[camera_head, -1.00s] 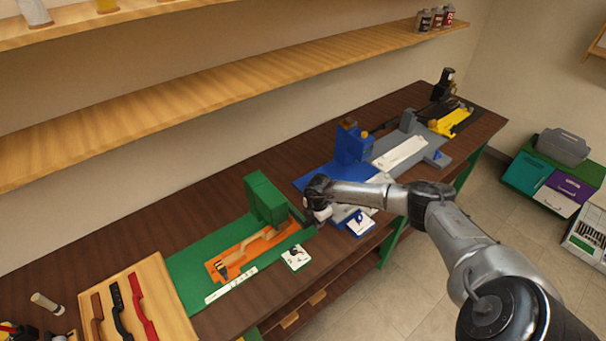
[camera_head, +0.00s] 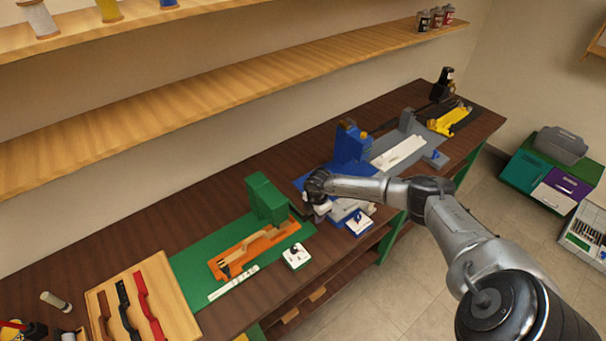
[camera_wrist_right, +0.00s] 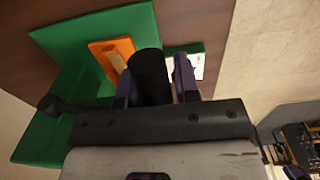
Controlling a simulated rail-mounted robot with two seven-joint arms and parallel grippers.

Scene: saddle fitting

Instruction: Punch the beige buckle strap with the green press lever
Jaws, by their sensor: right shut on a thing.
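The green press (camera_head: 265,200) stands on a green mat (camera_head: 192,280) on the bench. The beige strap (camera_head: 252,247) lies in the orange holder (camera_head: 283,236) in front of the press. My right gripper (camera_head: 314,210) is at the right side of the press. In the right wrist view its fingers (camera_wrist_right: 152,88) are shut on a thick black cylindrical grip (camera_wrist_right: 150,70), which appears to be the press lever's handle. The orange holder also shows there (camera_wrist_right: 105,62), beyond the fingers. The punch point is not clear. My left gripper is not in view.
A white block (camera_head: 296,256) and a white marked strip (camera_head: 233,283) lie at the mat's front. A wooden board (camera_head: 172,285) with several straps is at left. A blue press (camera_head: 352,150) stands close behind my right wrist. Grey and yellow stations are farther right.

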